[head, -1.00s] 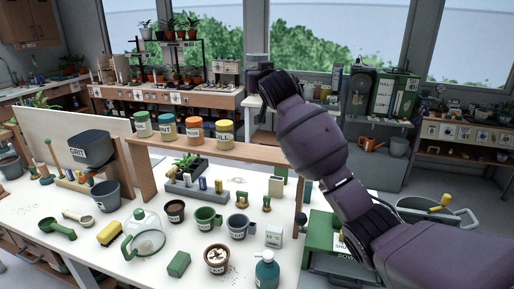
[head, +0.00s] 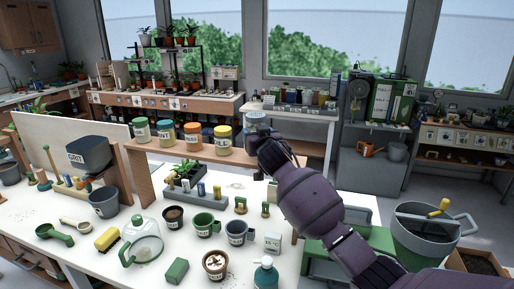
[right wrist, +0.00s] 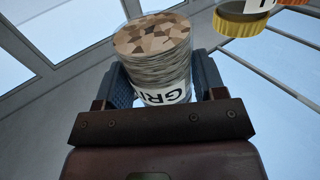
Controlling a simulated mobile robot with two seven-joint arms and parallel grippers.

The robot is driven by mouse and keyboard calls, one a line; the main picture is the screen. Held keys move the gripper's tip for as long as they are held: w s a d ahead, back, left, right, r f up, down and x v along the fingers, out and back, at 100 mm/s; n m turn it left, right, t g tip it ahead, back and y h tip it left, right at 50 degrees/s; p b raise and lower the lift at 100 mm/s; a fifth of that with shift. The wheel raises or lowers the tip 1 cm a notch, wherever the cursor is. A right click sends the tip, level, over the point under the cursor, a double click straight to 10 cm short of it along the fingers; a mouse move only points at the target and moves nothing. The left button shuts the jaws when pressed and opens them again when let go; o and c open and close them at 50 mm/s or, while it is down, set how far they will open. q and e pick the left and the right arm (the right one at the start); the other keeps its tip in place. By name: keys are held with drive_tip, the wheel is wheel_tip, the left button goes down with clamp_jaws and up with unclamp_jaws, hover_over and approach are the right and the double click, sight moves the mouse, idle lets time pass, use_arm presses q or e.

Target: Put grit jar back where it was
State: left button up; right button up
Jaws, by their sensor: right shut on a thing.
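The grit jar (right wrist: 157,65) is clear, with brown and tan chips inside and a partly covered label reading "GRI". In the right wrist view it sits between the two fingers of my right gripper (right wrist: 163,88), which is shut on it. In the head view my right gripper (head: 262,136) is at the right end of the wooden shelf (head: 182,150), with the jar (head: 255,119) mostly hidden behind it. I cannot tell whether the jar touches the shelf. My left gripper is not in view.
Jars with green, teal, orange and yellow lids stand on the shelf; the yellow-lidded jar (head: 223,138) is nearest my gripper. A seedling tray (head: 185,180) is under the shelf. Mugs, a spray bottle (head: 266,272) and a glass cloche (head: 146,243) stand on the white table (head: 60,262).

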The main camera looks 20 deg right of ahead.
wheel_tip(320, 180, down, 4)
drive_tip(key=shift+r, duration=0.1)
drive_tip(key=shift+f, duration=0.25)
drive_tip(key=o, duration=1)
